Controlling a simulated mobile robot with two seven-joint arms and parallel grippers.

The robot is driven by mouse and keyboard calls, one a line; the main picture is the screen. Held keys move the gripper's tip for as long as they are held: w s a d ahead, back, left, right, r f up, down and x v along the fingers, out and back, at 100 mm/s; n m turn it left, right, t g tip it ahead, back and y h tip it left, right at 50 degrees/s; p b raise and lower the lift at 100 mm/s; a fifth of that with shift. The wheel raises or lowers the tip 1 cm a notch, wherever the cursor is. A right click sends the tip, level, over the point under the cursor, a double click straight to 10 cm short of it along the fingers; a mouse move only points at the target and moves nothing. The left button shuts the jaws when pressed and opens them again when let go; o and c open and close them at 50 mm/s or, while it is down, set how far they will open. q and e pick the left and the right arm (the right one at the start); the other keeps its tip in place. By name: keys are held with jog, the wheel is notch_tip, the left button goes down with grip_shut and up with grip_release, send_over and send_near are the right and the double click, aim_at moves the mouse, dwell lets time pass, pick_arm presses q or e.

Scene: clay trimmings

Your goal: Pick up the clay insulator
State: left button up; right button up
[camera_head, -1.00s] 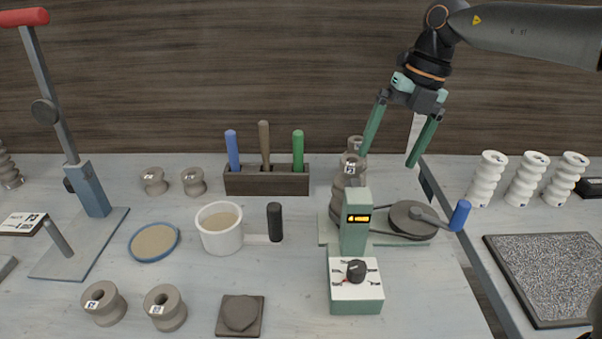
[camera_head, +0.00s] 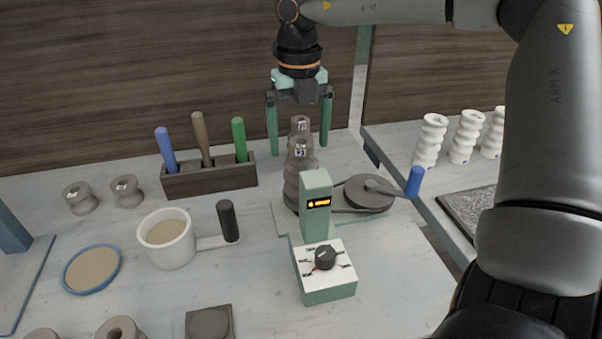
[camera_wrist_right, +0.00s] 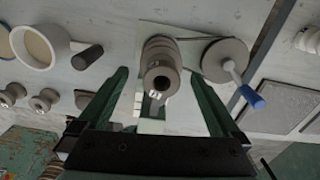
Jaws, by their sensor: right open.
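A ribbed grey-brown clay insulator (camera_head: 299,178) stands upright on the green trimming machine, behind its post. In the right wrist view a ribbed insulator (camera_wrist_right: 161,58) with a round hole and a label lies ahead between the open fingers (camera_wrist_right: 160,80). My left gripper is out of view.
The machine's wheel (camera_head: 368,193) with a blue-handled crank is right of the insulator. A tool block (camera_head: 209,181), a white mug (camera_head: 167,247) and a control box (camera_head: 326,285) stand nearby. White insulators (camera_head: 467,136) stand on the right table.

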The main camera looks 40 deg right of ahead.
aim_at(301, 158)
jog(key=f, duration=0.4)
jog(key=shift+s+f, duration=0.2)
jog(key=shift+f, duration=0.15)
jog(key=shift+r, duration=0.1)
grip_shut()
dwell(0.4)
